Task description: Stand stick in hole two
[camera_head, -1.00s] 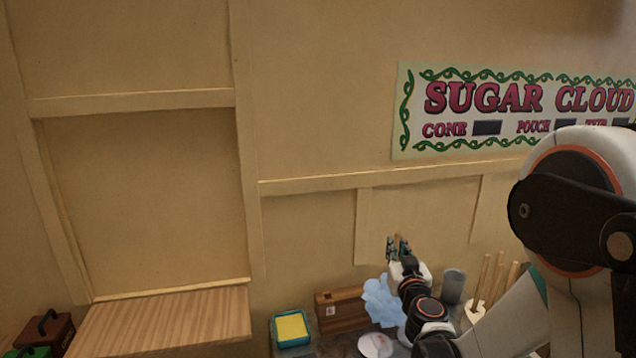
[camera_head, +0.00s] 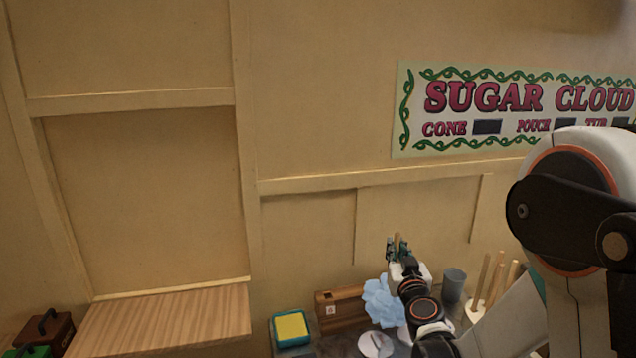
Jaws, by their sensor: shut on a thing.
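My gripper (camera_head: 398,246) is near the lower middle of the head view, raised above the counter in front of the tan wall. It is shut on a thin brown stick (camera_head: 397,240), of which only a short piece shows between the fingers. A brown wooden block (camera_head: 338,307) with a small white label on its front stands on the counter, left of my gripper. I cannot make out holes in it. Several pale sticks (camera_head: 489,280) stand upright in a white holder to the right, partly behind my arm.
A crumpled pale blue bag (camera_head: 382,302) lies beside the block. A grey cup (camera_head: 453,284) stands right of my gripper. A teal tray with a yellow pad (camera_head: 291,328) and a white disc (camera_head: 375,345) are at the front. A wooden shelf (camera_head: 165,318) juts out at left.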

